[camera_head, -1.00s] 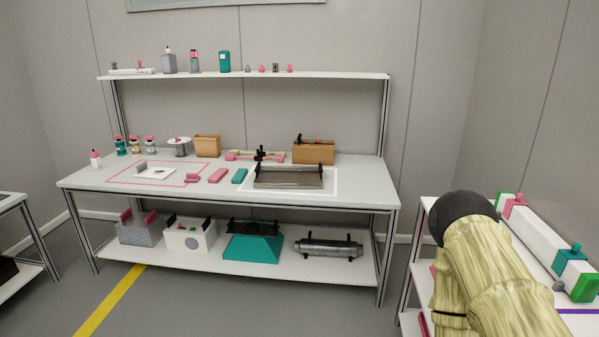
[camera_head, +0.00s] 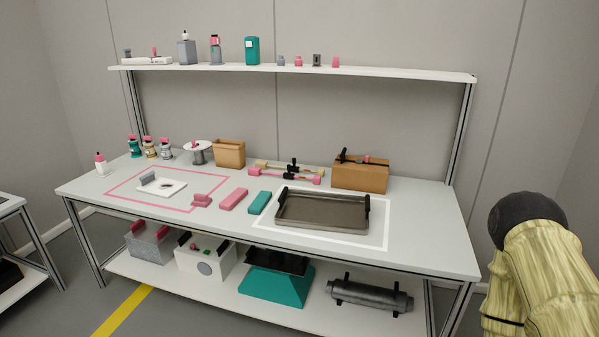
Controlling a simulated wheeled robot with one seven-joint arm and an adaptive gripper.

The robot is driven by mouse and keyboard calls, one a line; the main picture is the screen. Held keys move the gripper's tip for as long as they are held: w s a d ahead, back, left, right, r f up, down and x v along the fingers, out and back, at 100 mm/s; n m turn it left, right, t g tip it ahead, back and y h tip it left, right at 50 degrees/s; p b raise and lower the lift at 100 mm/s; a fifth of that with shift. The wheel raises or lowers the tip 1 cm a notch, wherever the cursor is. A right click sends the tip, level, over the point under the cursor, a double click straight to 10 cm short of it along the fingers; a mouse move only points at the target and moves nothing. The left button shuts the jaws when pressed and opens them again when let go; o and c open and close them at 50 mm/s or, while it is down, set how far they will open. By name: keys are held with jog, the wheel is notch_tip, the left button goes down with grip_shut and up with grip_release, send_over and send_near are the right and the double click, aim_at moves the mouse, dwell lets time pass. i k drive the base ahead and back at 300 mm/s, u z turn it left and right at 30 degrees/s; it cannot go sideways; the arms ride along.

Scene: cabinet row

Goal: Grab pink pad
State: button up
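A pink pad (camera_head: 234,199) lies flat on the grey-white workbench top (camera_head: 420,225), near its front middle. A teal pad (camera_head: 260,203) of similar shape lies just to its right. A smaller pink piece with a raised part (camera_head: 201,200) sits just to its left, at the corner of a pink outlined rectangle. Nothing covers the pink pad. Part of my arm shows at the right edge, well away from the pad; my gripper is not in view.
A dark metal tray (camera_head: 322,212) with black handles sits inside a white outline right of the pads. A cardboard box (camera_head: 360,177) and long-handled tools (camera_head: 290,172) stand behind. A shelf (camera_head: 400,73) overhangs the back. The floor before the bench looks clear.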

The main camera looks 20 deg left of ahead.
aim_at(227, 203)
jog(key=i, duration=1.45)
jog(key=u, duration=1.2)
